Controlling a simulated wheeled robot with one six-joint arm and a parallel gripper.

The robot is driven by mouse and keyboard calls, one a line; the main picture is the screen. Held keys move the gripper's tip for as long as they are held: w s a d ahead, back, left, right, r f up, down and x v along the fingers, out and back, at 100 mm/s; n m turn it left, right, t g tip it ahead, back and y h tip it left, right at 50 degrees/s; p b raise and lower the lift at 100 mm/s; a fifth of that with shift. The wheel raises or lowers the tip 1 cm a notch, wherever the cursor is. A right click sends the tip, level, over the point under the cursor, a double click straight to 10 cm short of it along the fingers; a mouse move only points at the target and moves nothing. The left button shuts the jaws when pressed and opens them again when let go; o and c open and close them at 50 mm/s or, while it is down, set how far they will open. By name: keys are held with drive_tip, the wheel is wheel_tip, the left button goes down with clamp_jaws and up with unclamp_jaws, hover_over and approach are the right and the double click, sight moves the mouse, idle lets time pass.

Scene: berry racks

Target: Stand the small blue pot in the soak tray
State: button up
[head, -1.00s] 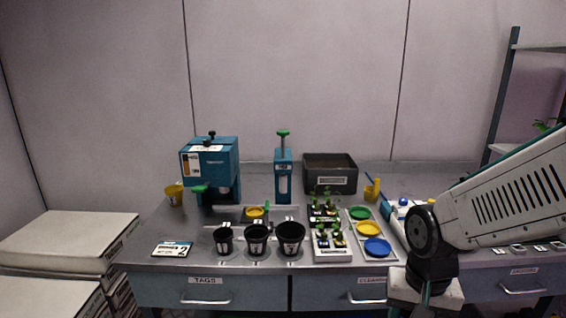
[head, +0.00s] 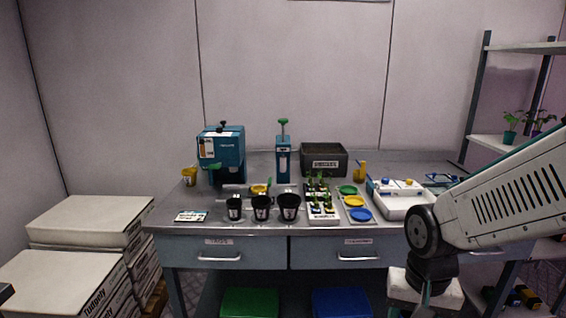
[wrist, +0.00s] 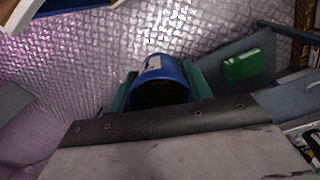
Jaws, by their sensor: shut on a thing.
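My gripper (wrist: 159,88) is shut on the small blue pot (wrist: 160,67); its green fingers press the pot from both sides in the wrist view. The pot has a pale label and a dark open mouth, and hangs above a patterned metal floor. In the head view my gripper is at the bottom right edge, mostly cut off, and the pot is not visible there. A dark labelled tray (head: 324,162) stands at the back of the bench, well away from my gripper. Its label is too small to read, so I cannot confirm it is the soak tray.
A blue press (head: 221,152) stands at the back left. Stacked boxes (head: 85,222) are left; a plant shelf (head: 500,145) is right. Bins sit under the bench.

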drive_tip(key=w+d+f+n, duration=0.1)
drive_tip(key=w+f+n, duration=0.1)
drive_tip(key=w, duration=1)
drive_tip(key=w+f+n, duration=0.1)
drive_tip(key=w+n, duration=0.1)
drive_tip(key=w, duration=1.1)
wheel_tip(320, 180, down, 7)
drive_tip(key=w+d, duration=0.2)
drive_tip(key=w, duration=0.1)
drive_tip(key=s+f, duration=0.6)
drive_tip(key=f, duration=0.1)
drive_tip(key=shift+d+f+m, duration=0.25)
drive_tip(key=shift+f+m, duration=0.05)
